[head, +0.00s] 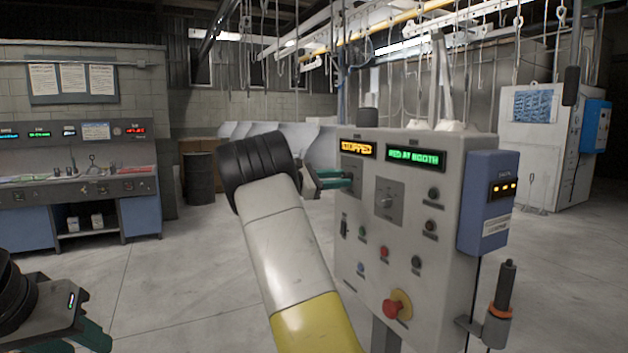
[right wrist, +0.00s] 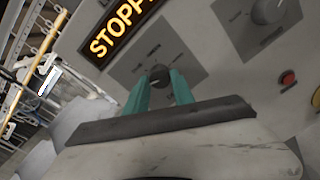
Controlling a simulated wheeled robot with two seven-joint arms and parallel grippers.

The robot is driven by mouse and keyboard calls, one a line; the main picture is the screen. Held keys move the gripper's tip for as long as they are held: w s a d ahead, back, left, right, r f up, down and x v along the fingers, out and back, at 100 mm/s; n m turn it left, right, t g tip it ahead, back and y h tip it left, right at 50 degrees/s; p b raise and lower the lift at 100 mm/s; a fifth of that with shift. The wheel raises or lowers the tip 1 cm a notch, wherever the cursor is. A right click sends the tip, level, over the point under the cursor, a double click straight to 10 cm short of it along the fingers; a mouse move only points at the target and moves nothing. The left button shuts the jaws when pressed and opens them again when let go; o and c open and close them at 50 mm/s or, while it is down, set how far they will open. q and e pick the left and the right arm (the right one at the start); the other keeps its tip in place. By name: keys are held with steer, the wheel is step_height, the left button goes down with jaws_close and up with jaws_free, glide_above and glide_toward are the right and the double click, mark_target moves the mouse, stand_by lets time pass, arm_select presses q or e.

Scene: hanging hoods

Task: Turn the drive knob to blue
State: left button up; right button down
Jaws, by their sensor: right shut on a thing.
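The grey control panel (head: 405,255) stands right of centre in the head view, with an amber display (head: 358,148) reading STOPPED and a green display (head: 414,158) reading RED AT BOOTH. My right gripper (head: 349,181) reaches the panel below the STOPPED display. In the right wrist view, its teal fingers are shut on a dark round knob (right wrist: 158,75), one on each side. I take this as the drive knob; its label is too small to read. A second knob (head: 388,200) sits to its right on its own plate. My left gripper (head: 85,338) is at the lower left, away from the panel, its fingers partly cut off.
The panel also has several push buttons and a red emergency-stop knob (head: 397,305) low down. A blue box (head: 488,200) is fixed to its right side. A workbench (head: 85,190) and a dark drum (head: 200,178) stand at the left. The floor between is clear.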

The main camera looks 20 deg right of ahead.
steer(key=shift+m, duration=3.8)
steer(key=c, duration=1.1)
jaws_free()
steer(key=shift+r, duration=0.1)
steer(key=shift+a, duration=0.15)
steer(key=a, duration=0.7)
steer(key=shift+s+a+r, duration=0.15)
steer(key=shift+a, duration=0.15)
